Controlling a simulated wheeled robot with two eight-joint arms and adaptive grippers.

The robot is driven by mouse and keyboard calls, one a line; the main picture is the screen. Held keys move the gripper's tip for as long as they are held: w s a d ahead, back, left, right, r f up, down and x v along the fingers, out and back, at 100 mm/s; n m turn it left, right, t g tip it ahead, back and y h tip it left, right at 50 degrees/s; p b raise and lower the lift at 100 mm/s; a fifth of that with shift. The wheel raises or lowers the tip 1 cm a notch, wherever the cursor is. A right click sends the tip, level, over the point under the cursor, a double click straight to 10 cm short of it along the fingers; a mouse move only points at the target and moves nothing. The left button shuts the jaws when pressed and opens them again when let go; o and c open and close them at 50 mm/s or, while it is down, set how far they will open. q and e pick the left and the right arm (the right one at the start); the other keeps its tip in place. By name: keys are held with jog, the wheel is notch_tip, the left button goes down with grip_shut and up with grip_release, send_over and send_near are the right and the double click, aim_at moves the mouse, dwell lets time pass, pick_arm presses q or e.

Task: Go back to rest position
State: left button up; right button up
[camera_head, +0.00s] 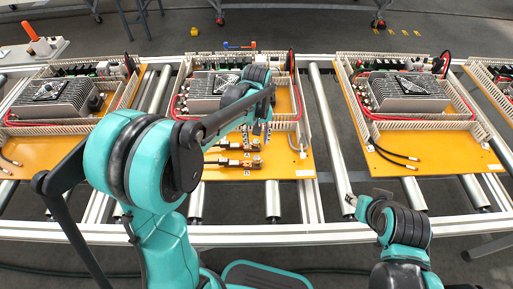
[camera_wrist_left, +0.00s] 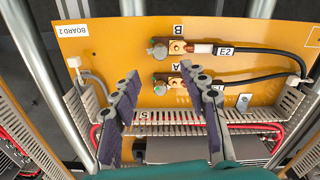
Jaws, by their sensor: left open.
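My left gripper (camera_wrist_left: 160,76) is open and empty in the left wrist view, its two dark fingers spread wide over the orange board (camera_wrist_left: 110,45) labelled BOARD 2. In the head view my left gripper (camera_head: 257,130) hangs over the middle board (camera_head: 225,172), partly hidden by my own arm. A black cable labelled E2 (camera_wrist_left: 226,50) ends at the copper lug of terminal B (camera_wrist_left: 160,48). A second black cable (camera_wrist_left: 235,85) ends at terminal A (camera_wrist_left: 162,80). The fingers touch neither cable.
White slotted ducts (camera_head: 302,125) and a grey finned box (camera_head: 212,92) stand on the middle board. Similar boards lie left (camera_head: 60,165) and right (camera_head: 440,150) on the roller conveyor (camera_head: 335,140). Two loose black cable ends (camera_head: 395,158) lie on the right board.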

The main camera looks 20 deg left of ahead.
pick_arm(q)
jog(key=shift+r, duration=0.95)
jog(key=s+a+r+m+t, duration=0.1)
jog(key=s+r+m+t, duration=0.1)
jog(key=s, duration=0.6)
jog(key=s+a+r+m+t, duration=0.2)
jog(key=s+t, duration=0.3)
jog(key=s, duration=0.4)
jog(key=shift+r+m, duration=0.15)
jog(key=shift+m, duration=0.65)
